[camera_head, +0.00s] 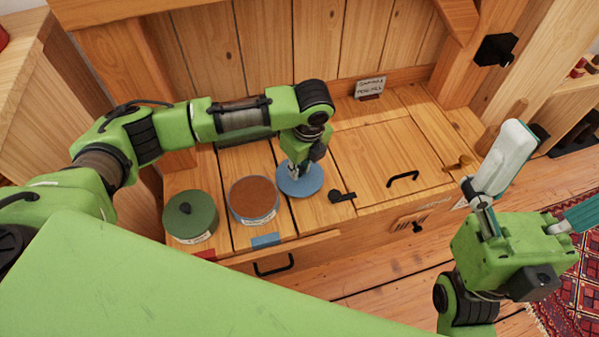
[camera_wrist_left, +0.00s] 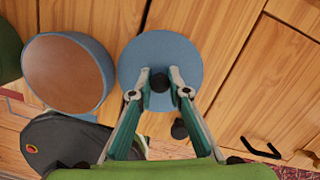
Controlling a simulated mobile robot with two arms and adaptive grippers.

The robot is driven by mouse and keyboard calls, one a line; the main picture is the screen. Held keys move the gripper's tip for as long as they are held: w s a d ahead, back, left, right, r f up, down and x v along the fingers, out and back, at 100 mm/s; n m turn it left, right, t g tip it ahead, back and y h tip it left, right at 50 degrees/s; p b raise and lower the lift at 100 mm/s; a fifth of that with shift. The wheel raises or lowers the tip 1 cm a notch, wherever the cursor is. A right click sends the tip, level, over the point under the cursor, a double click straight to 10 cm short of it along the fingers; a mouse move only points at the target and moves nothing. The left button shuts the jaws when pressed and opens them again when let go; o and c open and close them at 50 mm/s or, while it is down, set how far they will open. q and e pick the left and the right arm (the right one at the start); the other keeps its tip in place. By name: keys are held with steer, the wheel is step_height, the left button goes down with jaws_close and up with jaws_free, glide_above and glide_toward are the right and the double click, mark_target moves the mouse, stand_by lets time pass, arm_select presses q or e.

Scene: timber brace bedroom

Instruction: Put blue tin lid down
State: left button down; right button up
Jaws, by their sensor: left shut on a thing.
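The blue tin lid (camera_head: 311,188) is a flat round disc with a dark knob, right of the open blue tin (camera_head: 254,217). My left gripper (camera_head: 297,170) is shut on the lid's knob from above. In the left wrist view both fingertips pinch the knob at the middle of the lid (camera_wrist_left: 160,48). The lid looks level over the wooden bench top; I cannot tell whether it touches the wood. The tin, brown inside, also shows in the left wrist view (camera_wrist_left: 68,72). My right gripper (camera_head: 548,172) is empty, fingers spread, at the right.
A green lidded tin (camera_head: 190,217) stands left of the blue tin. A dark latch (camera_head: 341,197) lies just right of the lid, and a black handle (camera_head: 403,179) sits further right. A small sign (camera_head: 370,86) stands at the back. Clear bench top (camera_head: 380,145) lies behind the latch.

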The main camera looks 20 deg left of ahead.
arm_select(q)
steer(key=shift+f+b, duration=0.5)
steer(key=shift+f, duration=0.3)
steer(key=c, duration=1.9)
jaws_free()
steer(key=shift+f, duration=0.1)
